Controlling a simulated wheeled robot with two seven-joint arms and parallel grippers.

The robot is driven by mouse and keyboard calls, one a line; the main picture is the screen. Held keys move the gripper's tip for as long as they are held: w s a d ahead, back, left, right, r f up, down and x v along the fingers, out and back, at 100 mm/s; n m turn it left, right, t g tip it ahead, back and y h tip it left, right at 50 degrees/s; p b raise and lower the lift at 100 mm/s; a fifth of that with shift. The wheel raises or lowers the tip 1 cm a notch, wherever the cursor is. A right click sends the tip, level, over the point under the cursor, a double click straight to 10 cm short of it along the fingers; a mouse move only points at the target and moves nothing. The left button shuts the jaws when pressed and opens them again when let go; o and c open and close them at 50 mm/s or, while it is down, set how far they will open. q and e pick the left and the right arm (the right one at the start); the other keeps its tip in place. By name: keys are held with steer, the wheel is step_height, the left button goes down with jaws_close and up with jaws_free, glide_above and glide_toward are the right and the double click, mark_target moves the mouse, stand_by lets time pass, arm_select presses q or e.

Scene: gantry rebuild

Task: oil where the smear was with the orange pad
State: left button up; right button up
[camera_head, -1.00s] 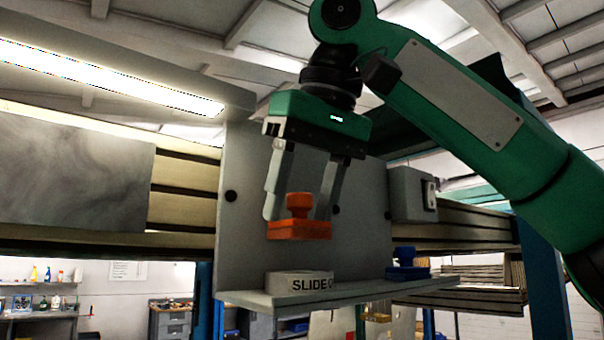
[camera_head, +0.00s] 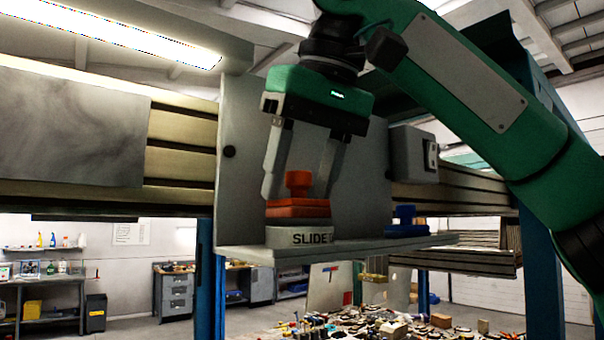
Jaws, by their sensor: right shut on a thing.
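My right gripper (camera_head: 297,190) points down and is shut on the orange pad (camera_head: 298,208) by its knob. The pad sits level at the top of the round pale dish marked "SLIDE" (camera_head: 300,238), the rest of its label cut off from view. It looks in contact with the dish or just over it. A blue pad (camera_head: 406,222) with a knob stands on the same shelf to the right. A grey plate (camera_head: 70,128) with cloudy, streaky shading covers the rail at the left; I cannot make out a distinct smear on it. My left gripper is not in view.
The grey shelf (camera_head: 260,256) juts from an upright grey panel (camera_head: 240,190) on the beam (camera_head: 182,160). A grey box (camera_head: 411,155) is fixed right of the panel. A cluttered table (camera_head: 380,325) and workbenches stand below and behind.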

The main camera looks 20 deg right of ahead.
mark_target(302, 170)
steer(key=shift+f, duration=0.1)
steer(key=shift+f+b, duration=0.3)
steer(key=shift+f, duration=0.05)
stand_by(0.4)
steer(key=shift+f, duration=0.15)
stand_by(1.5)
steer(key=shift+r+p, duration=0.3)
steer(key=shift+r, duration=3.35)
